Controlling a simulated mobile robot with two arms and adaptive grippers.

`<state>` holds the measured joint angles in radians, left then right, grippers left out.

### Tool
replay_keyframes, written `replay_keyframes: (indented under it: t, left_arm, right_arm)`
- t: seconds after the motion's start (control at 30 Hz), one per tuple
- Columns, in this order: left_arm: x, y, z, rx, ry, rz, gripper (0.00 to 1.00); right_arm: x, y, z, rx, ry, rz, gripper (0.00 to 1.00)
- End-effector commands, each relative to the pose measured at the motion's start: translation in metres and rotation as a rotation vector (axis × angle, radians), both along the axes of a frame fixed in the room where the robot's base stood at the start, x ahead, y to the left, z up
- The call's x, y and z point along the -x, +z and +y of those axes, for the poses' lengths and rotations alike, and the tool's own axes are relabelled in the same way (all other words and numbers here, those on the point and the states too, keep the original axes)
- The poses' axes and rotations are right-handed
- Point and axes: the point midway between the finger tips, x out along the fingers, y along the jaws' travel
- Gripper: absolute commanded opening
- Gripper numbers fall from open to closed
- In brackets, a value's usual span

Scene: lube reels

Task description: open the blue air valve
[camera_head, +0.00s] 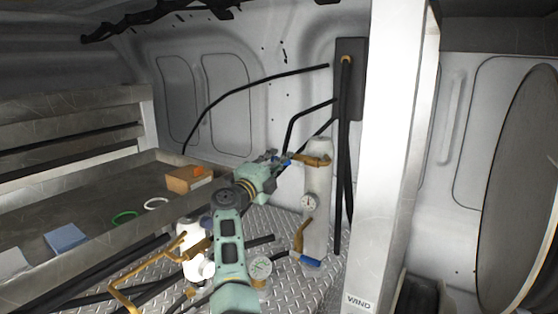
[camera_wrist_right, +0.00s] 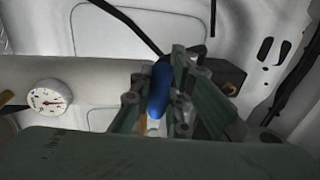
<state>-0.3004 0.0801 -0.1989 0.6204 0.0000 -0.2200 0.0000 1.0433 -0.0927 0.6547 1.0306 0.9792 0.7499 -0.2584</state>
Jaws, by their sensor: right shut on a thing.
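The blue air valve handle (camera_wrist_right: 160,88) stands between the fingers of my right gripper (camera_wrist_right: 158,100) in the right wrist view. In the head view my right gripper (camera_head: 275,160) is at the top of an upright grey cylinder (camera_head: 317,190), shut on the handle, and only a little blue (camera_head: 285,162) shows past the fingers. A brass fitting (camera_head: 313,159) sits beside it at the cylinder top. The fingers hide part of the handle and the valve body. My left gripper is not in view.
A pressure gauge (camera_head: 308,202) is on the cylinder, and a second blue-handled valve (camera_head: 309,262) is at its foot. Black hoses (camera_head: 250,86) run to the wall. A metal post (camera_head: 393,150) stands to the right. A shelf tray (camera_head: 100,205) with small items is at left.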

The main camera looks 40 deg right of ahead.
Motion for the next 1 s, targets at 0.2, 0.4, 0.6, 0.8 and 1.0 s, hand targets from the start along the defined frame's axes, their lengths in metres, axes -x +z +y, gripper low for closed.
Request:
replay_keyframes:
  t: [0.2, 0.4, 0.6, 0.8, 1.0]
  left_arm:
    - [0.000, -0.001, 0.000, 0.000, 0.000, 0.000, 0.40]
    - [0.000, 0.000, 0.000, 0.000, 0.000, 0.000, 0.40]
    - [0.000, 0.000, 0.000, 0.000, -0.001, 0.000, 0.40]
    - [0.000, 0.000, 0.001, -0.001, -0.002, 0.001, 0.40]
    - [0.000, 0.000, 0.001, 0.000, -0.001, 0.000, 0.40]
  right_arm:
    - [-0.002, -0.010, 0.002, -0.011, 0.004, 0.008, 0.19]
    - [-0.001, -0.007, 0.001, -0.008, 0.003, 0.006, 0.35]
    - [-0.001, -0.004, 0.001, -0.004, 0.002, 0.004, 0.35]
    - [0.001, -0.006, 0.011, -0.004, 0.003, 0.004, 0.35]
    - [0.010, -0.013, 0.042, -0.006, 0.005, 0.004, 0.35]
